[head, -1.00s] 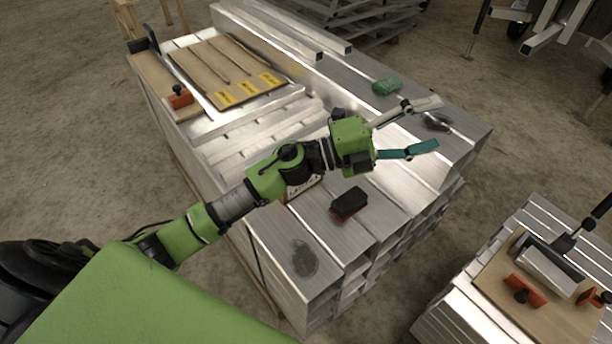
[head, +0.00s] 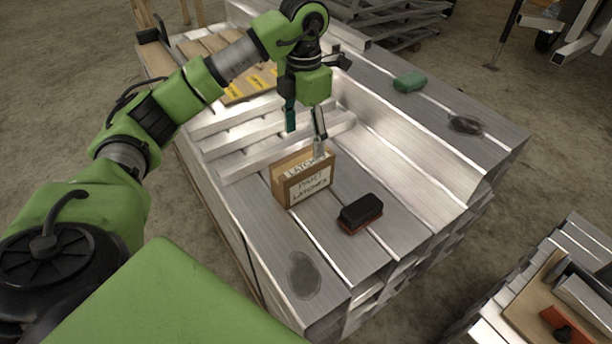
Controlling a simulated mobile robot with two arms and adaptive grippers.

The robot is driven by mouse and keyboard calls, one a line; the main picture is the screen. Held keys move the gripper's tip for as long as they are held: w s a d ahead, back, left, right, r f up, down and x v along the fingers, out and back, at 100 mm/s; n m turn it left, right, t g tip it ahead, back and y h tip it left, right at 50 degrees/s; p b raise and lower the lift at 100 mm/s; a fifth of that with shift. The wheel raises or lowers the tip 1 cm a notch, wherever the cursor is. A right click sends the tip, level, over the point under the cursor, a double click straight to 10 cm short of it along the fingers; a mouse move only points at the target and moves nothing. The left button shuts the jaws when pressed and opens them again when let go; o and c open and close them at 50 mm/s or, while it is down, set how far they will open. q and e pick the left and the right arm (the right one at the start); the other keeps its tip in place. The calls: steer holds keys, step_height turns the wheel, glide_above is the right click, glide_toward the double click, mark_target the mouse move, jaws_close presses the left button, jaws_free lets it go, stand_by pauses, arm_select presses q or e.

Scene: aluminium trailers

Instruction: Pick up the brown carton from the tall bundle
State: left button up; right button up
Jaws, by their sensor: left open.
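The brown carton (head: 304,184) stands upright on the lower step of the tall bundle (head: 410,225) of aluminium profiles. It has white labels with lettering on its front and top. My left gripper (head: 305,143) points down just above and behind the carton. Its fingers are apart, one teal and one grey. The grey fingertip overlaps the carton's top edge in the picture; I cannot tell whether it touches. Nothing is between the fingers. My right gripper is not in view.
A black and red brush (head: 360,213) lies right of the carton. A green cloth (head: 409,82) and a dark rag (head: 465,124) lie on the higher step. A lower bundle (head: 490,325) with a board and tools stands at the bottom right.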

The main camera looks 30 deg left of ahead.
mark_target(304, 158)
arm_select(q)
step_height(304, 158, down, 8)
steer(key=shift+s+r+b, duration=0.1)
steer(key=shift+b, duration=0.25)
steer(key=f, duration=0.4)
steer(key=shift+s+f, duration=0.15)
steer(key=shift+s, duration=0.2)
steer(key=shift+f+b, duration=0.3)
steer(key=shift+f, duration=0.15)
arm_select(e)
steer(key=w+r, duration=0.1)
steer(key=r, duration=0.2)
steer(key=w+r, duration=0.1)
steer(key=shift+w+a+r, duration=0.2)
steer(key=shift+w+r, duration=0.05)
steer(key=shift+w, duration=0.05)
arm_select(q)
steer(key=shift+w, duration=0.1)
steer(key=c, duration=1.6)
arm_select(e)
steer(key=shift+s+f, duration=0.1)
